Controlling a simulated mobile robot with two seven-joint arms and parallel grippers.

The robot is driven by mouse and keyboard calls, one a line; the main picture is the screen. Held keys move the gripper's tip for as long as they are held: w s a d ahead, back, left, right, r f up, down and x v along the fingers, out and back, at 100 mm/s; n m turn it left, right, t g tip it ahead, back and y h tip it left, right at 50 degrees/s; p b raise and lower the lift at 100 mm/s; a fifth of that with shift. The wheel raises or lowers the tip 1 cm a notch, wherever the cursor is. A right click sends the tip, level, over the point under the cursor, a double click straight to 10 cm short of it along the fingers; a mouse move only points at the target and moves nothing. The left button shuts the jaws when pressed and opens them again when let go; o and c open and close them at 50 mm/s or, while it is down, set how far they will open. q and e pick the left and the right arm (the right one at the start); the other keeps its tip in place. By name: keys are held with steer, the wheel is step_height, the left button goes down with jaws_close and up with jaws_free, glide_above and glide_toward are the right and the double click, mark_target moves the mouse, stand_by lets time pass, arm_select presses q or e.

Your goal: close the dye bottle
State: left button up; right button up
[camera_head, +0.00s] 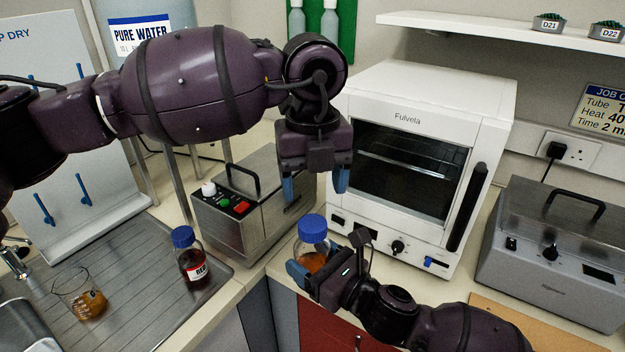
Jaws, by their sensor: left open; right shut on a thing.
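A glass bottle with orange-brown liquid (311,260) is at the counter's front edge, with a blue cap (313,227) on its top. I cannot tell whether that cap is tight. My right gripper (304,274) is shut on this bottle from the front right and hides its lower part. My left gripper (314,186) is open and empty, pointing down above the blue cap and clear of it. A second bottle (193,266), with a blue cap, dark red liquid and a label that seems to read "RED", stands upright on the drainer at left.
A beaker of amber liquid (89,303) stands on the ribbed drainer (132,298). A steel box with buttons (252,201) is behind the held bottle. A white oven (420,160) and a grey lidded machine (555,245) stand to the right.

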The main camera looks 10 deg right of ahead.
mark_target(313, 222)
arm_select(q)
steer(key=n, duration=0.8)
steer(key=shift+n, duration=0.4)
steer(key=shift+f, duration=4)
steer(key=shift+c, duration=0.4)
